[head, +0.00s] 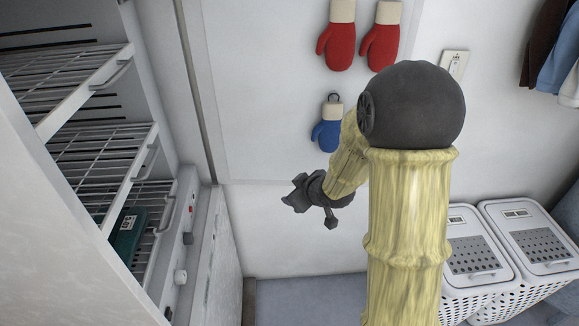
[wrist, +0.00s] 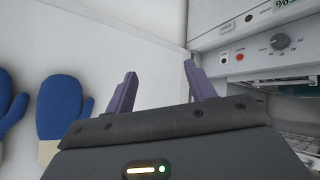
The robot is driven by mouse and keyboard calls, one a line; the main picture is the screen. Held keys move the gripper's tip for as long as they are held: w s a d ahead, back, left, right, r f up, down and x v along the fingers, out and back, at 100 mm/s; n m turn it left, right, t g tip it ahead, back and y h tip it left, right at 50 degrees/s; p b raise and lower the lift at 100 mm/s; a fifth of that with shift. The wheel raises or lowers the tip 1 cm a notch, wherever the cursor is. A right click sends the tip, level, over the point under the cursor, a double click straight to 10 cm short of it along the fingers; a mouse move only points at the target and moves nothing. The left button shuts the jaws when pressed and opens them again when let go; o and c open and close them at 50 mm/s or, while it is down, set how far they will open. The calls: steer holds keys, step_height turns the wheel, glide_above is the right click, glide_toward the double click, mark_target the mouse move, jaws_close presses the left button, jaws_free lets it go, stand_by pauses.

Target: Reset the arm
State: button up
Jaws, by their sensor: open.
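My gripper (wrist: 158,88) is open and empty in the wrist view, with its two purple fingers apart and nothing between them. In the head view my gripper (head: 305,195) shows small and dark at the end of my bent, yellow-sleeved arm. It points left, in front of the white wall and below a blue mitten (head: 327,135). My arm hides part of the wall and floor behind it.
Red mittens (head: 341,42) hang above. A wire-shelved rack (head: 100,150) and a white panel with knobs (head: 183,230) stand at left. White laundry baskets (head: 480,258) stand at lower right. Clothes (head: 556,55) hang at upper right. The wrist view shows a control panel (wrist: 255,45) at right.

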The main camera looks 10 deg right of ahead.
steer(key=s+d+r+m+g+h+p, duration=0.1)
steer(key=s+d+r+m+g+p, duration=0.1)
steer(key=s, duration=0.8)
steer(key=s+d+r+m+g+h+p, duration=0.2)
steer(key=s+m, duration=0.4)
steer(key=s, duration=0.4)
steer(key=shift+r+g, duration=0.9)
steer(key=shift+g, duration=0.2)
